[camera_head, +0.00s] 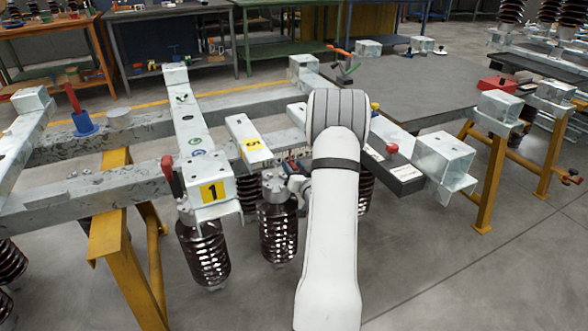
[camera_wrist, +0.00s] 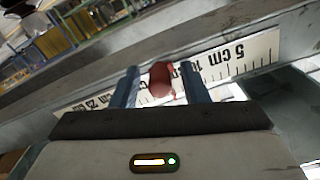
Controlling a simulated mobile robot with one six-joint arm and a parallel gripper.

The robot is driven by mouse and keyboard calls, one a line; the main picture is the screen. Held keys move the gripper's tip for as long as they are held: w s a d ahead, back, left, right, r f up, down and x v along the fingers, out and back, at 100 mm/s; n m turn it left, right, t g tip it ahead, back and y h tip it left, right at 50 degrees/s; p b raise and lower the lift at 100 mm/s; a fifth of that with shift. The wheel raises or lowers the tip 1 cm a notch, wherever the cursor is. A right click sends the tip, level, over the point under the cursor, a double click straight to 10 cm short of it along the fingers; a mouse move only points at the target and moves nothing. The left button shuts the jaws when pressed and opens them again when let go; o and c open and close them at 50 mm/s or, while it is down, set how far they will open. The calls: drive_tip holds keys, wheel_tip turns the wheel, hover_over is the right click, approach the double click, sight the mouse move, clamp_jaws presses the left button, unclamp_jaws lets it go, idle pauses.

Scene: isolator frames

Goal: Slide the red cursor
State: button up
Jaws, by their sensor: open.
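The red cursor (camera_wrist: 161,78) is a small rounded red piece in the wrist view, on a white ruler strip (camera_wrist: 245,62) with black cm markings. My gripper (camera_wrist: 160,85) is open, with one blue-grey finger on each side of the cursor. Whether either finger touches it I cannot tell. In the head view, my white arm hides most of my gripper. A small bit of red and blue shows at the left of the arm (camera_head: 291,168), by the beam, too small to make out.
Galvanised beams (camera_head: 100,190) on yellow trestles (camera_head: 125,265) surround the spot. Dark ribbed insulators (camera_head: 278,235) hang below. A plate marked 1 (camera_head: 212,191) and a bar marked 5 (camera_head: 250,143) lie left of my arm. A dark box (camera_head: 393,170) with a red knob sits right.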

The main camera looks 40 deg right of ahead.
clamp_jaws()
idle(0.3)
